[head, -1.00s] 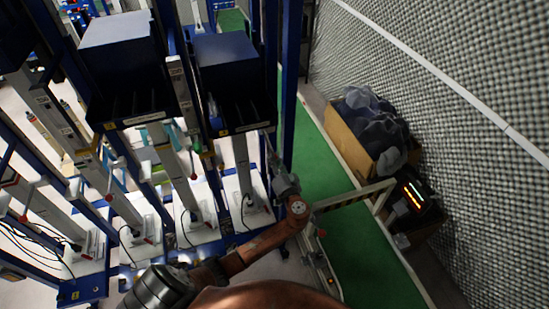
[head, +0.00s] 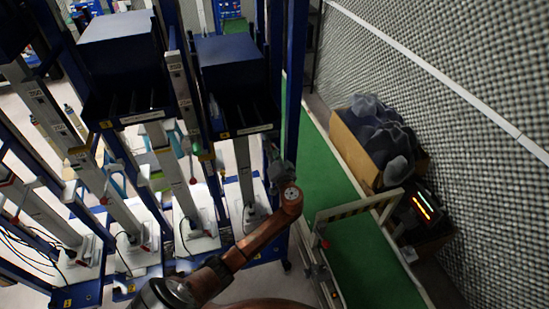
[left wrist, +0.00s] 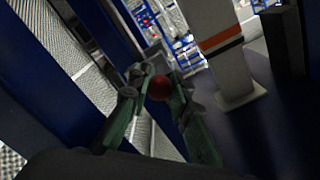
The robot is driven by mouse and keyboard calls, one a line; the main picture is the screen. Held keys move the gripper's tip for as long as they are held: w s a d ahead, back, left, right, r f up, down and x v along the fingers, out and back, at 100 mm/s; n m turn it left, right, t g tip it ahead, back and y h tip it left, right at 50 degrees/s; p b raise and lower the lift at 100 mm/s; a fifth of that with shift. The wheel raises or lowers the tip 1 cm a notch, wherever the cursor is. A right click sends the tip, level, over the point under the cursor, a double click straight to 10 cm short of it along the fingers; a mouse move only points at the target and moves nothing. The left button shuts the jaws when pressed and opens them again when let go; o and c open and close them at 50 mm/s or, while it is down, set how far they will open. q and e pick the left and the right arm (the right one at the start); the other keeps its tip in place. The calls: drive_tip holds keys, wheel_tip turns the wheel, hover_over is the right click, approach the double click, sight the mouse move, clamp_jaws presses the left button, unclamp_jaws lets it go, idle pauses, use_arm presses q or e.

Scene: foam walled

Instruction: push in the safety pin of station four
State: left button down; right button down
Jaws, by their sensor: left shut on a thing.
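My left gripper (head: 273,153) is beside the blue upright at the right end of the rack, close to the rightmost station's bin. In the left wrist view its two green fingers (left wrist: 160,90) close around a round red knob (left wrist: 158,88), which looks like the safety pin's head. The pin's shaft is hidden, so I cannot tell how deep it sits. In the head view the knob is too small or hidden to see. The rightmost station has a grey column (head: 245,175) below a dark blue bin (head: 228,62). My right gripper is out of view.
Other stations with blue bins (head: 115,55) and slanted grey columns stand to the left.

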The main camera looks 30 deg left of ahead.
use_arm(q)
drive_tip(key=shift+a+r, duration=0.15)
drive_tip(key=c, duration=2)
unclamp_jaws()
drive_tip(key=shift+w, duration=0.1)
drive_tip(key=shift+s+d+f, duration=0.2)
drive_tip(key=shift+s+d, duration=0.15)
drive_tip(key=shift+d, duration=0.15)
drive_tip(key=v, duration=1)
drive_tip(key=shift+s+d+r, duration=0.1)
drive_tip(key=shift+s+d, duration=0.1)
drive_tip(key=shift+s, duration=0.15)
